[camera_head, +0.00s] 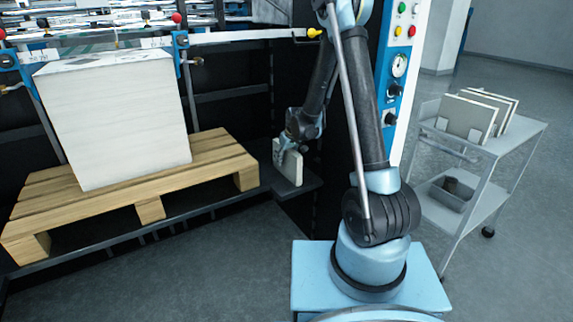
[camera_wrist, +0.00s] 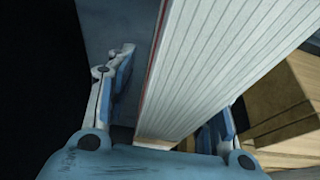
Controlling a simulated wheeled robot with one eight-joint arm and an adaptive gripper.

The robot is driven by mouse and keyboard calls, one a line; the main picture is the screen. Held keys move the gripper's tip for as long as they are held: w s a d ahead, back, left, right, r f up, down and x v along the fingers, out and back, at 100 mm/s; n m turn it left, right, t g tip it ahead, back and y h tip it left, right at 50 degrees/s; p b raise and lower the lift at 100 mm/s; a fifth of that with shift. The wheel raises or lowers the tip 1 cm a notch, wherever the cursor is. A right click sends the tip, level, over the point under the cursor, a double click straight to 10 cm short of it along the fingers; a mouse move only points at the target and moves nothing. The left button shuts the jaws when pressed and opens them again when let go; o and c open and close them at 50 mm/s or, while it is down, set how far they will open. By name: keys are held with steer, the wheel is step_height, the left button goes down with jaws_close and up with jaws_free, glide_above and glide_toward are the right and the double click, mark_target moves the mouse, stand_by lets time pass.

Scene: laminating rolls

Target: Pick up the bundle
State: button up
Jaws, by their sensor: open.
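A small white bundle (camera_head: 291,166) stands upright on a dark shelf to the right of the pallet. My gripper (camera_head: 287,148) is at its upper part, with my arm reaching in from above. In the wrist view the bundle (camera_wrist: 205,75) shows as a ridged white block of layered edges between my two fingers. My gripper (camera_wrist: 168,105) is open there, with one blue-padded finger on each side. The left finger stands clear of the bundle. The right finger is partly hidden behind it, so I cannot tell whether it touches.
A wooden pallet (camera_head: 150,209) with a tall white paper stack (camera_head: 118,120) stands left of the dark shelf (camera_head: 303,185). A machine control panel (camera_head: 396,75) is right of my arm. A grey cart (camera_head: 505,145) with several upright boards (camera_head: 468,118) stands further right.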

jaws_close()
steer(key=shift+r, duration=0.15)
step_height(320, 180, up, 10)
steer(key=shift+f, duration=0.1)
stand_by(0.6)
